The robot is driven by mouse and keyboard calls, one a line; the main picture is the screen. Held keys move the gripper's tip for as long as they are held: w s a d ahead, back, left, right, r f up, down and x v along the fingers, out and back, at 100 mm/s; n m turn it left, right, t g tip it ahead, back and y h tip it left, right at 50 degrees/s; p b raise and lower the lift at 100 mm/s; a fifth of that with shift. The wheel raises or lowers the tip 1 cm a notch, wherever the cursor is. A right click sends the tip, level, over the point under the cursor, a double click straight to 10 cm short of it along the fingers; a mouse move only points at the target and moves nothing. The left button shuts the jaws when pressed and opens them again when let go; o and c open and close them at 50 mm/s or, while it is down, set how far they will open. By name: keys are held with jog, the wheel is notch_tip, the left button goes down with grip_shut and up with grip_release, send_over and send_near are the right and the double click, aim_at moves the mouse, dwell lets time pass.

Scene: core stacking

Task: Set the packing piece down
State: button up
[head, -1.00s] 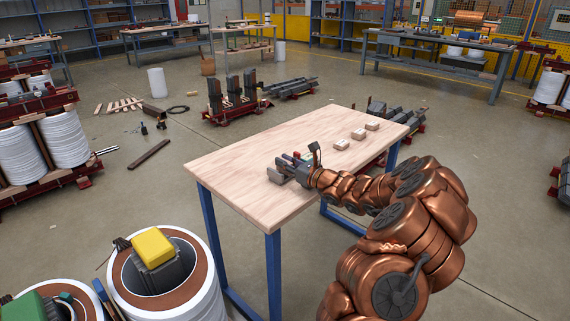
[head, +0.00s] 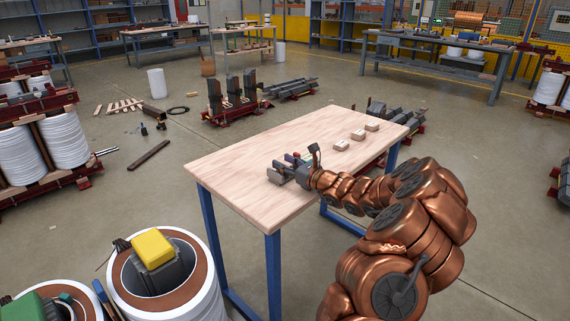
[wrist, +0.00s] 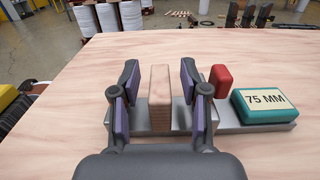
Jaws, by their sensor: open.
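The packing piece, a pale wooden block (wrist: 159,98), stands upright between my fingers in the wrist view. My gripper (wrist: 160,78) is open around it, with a narrow gap on each side. A grey metal bar (wrist: 258,129) lies low at the block's foot; I cannot tell whether the block rests on it or on the table. In the head view my gripper (head: 291,168) is low over the near part of the wooden tabletop (head: 245,190); the block is too small to make out there.
A red block (wrist: 221,77) and a teal block marked 75 MM (wrist: 265,105) sit close right of my fingers. Several small wooden pieces (head: 358,134) lie toward the table's far right end. The tabletop's left part is clear. A coil with a yellow block (head: 154,247) stands in front.

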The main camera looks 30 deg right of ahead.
jog(key=v, duration=1.2)
jog(key=shift+r+p, duration=0.1)
jog(key=shift+p, duration=0.3)
